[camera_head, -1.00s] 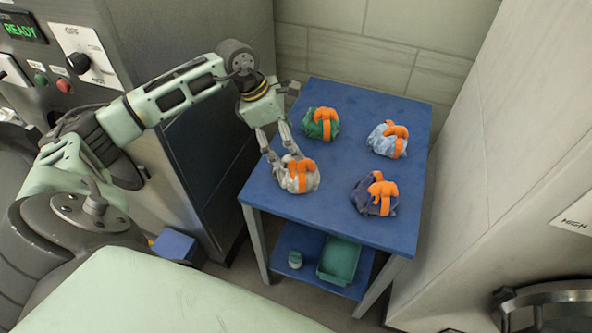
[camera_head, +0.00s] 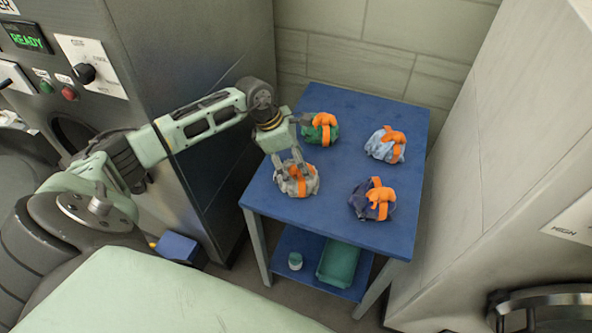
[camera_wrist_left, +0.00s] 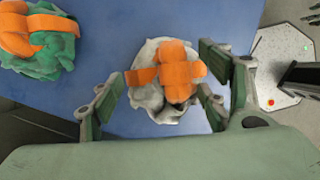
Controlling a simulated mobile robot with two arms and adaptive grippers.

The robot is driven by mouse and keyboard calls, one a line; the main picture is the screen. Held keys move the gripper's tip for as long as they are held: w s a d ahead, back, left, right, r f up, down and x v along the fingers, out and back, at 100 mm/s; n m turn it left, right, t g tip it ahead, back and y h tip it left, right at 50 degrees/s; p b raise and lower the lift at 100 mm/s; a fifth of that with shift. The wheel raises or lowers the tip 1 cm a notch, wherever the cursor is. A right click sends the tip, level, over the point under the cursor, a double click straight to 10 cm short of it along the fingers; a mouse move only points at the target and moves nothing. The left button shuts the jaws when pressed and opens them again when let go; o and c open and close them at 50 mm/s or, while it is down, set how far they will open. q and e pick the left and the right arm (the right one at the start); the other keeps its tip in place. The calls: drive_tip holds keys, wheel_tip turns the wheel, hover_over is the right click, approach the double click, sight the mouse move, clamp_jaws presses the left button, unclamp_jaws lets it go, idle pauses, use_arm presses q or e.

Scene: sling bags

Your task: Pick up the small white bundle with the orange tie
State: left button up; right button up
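The small white bundle with the orange tie (camera_head: 298,182) sits on the blue table (camera_head: 350,232) near its left edge. My left gripper (camera_head: 290,172) is over it, pointing down, with its fingers reaching to the bundle's top. In the left wrist view the bundle (camera_wrist_left: 160,100) lies between my left gripper's two spread fingers (camera_wrist_left: 168,88). The fingers are apart, with the bundle's orange tie between them; the right finger overlaps its edge. My right gripper is not in view.
A green bundle (camera_head: 312,135), a light blue bundle (camera_head: 378,146) and a dark blue bundle (camera_head: 362,205) also stand on the table. A green bin (camera_head: 338,263) and a small jar (camera_head: 295,261) are on the lower shelf. A machine cabinet (camera_head: 170,60) stands close on the left.

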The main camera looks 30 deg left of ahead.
use_arm(q)
drive_tip(key=c, duration=1.5)
drive_tip(key=shift+r, duration=0.1)
clamp_jaws()
